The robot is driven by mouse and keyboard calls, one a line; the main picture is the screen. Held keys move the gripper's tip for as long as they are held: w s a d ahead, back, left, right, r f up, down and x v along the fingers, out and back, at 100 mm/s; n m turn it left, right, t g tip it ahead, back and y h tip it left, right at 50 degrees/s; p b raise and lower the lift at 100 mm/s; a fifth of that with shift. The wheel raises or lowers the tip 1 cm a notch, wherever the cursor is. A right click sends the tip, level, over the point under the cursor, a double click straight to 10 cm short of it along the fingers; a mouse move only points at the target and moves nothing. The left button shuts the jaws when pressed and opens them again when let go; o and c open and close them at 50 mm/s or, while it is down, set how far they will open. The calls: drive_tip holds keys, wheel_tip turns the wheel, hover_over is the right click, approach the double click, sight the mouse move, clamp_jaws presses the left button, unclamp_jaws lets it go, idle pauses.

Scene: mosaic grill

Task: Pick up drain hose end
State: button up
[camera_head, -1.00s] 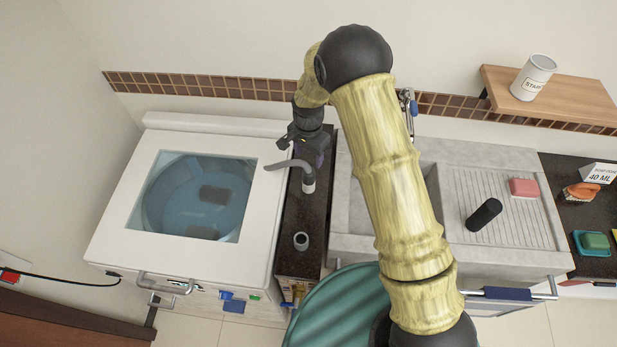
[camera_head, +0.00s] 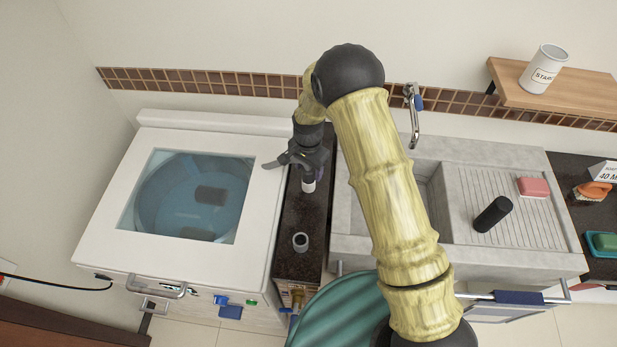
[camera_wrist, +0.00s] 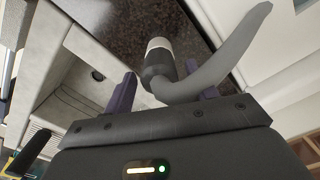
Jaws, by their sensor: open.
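The drain hose end shows in the wrist view as a dark grey elbow with a pale collar (camera_wrist: 158,62) and a curved grey hose. In the head view its white collar (camera_head: 308,184) shows below my gripper, over the dark counter strip between the washer and the sink. My gripper (camera_head: 305,165) is open above it. In the wrist view the two purple fingers of my gripper (camera_wrist: 160,90) stand apart, on either side of the elbow in the picture. The hose passes in front of the right finger. I cannot tell whether either finger touches it.
The washer (camera_head: 105,215) with a clear lid window is left of the strip. A small grey pipe opening (camera_head: 301,242) is nearer on the strip. The stone sink (camera_head: 465,250) is to the right, with a black cylinder (camera_head: 492,214) and pink soap (camera_head: 533,187). A faucet (camera_head: 413,115) stands behind.

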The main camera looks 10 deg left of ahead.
drive_tip(key=c, duration=1.1)
drive_tip(key=shift+w+r, duration=0.1)
drive_tip(key=shift+r, duration=0.3)
drive_tip(key=shift+s+r+p, duration=0.25)
drive_tip(key=shift+r+p, duration=0.4)
drive_tip(key=shift+r, duration=0.1)
drive_tip(key=shift+w+r+p, duration=0.25)
drive_tip(key=shift+r+p, duration=0.1)
drive_tip(key=shift+r, duration=0.25)
drive_tip(key=shift+s+r+p, duration=0.15)
drive_tip(key=shift+r+p, duration=0.15)
drive_tip(key=shift+r, duration=0.25)
drive_tip(key=shift+r+p, duration=0.9)
drive_tip(key=shift+r, duration=0.6)
drive_tip(key=shift+s, duration=0.15)
